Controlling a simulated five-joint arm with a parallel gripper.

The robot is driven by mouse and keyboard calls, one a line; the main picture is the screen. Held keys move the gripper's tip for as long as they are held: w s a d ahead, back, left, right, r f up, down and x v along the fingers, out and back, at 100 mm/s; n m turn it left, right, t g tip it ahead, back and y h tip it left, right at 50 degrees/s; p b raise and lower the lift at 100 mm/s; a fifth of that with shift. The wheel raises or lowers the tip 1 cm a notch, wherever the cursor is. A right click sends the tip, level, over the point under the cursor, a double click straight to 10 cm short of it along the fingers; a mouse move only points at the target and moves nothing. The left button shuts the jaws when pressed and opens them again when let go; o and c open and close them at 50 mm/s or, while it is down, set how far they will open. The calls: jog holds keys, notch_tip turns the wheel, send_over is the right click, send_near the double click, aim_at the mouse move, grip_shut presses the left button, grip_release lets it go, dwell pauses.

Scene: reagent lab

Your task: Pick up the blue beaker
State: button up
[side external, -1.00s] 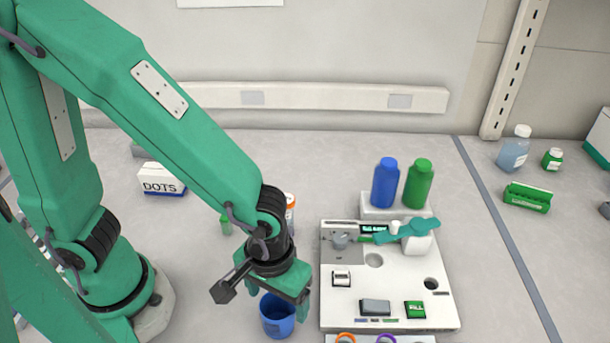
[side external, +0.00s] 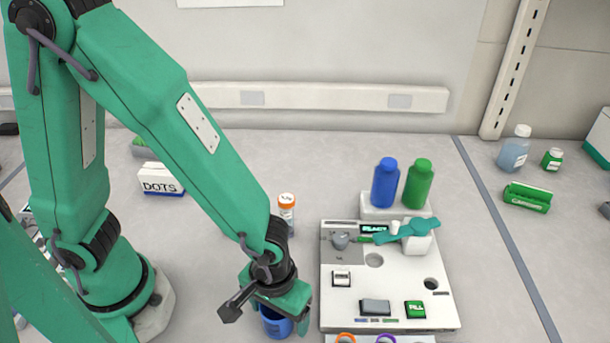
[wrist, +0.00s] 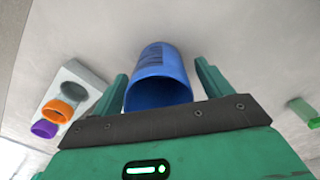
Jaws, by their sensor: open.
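The blue beaker (side external: 275,323) stands on the bench at the bottom of the side view, left of the white machine. My gripper's palm hides its upper part there. In the wrist view the blue beaker (wrist: 160,72) shows between my two fingers, its open mouth toward the palm. My gripper (wrist: 160,75) is open, with one finger on each side of the beaker and visible gaps between fingers and beaker. In the side view my gripper (side external: 280,318) points down over the beaker.
A white machine (side external: 400,295) with green and grey buttons stands close to the right. Orange and purple rings (wrist: 58,112) sit on a white block. A blue bottle (side external: 385,185) and a green bottle (side external: 418,185) stand behind the machine.

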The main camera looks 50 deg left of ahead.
dwell(0.4)
jog(key=c, duration=1.1)
jog(key=shift+o, duration=0.2)
jog(key=shift+r, duration=0.15)
notch_tip(320, 180, up, 10)
dwell(0.5)
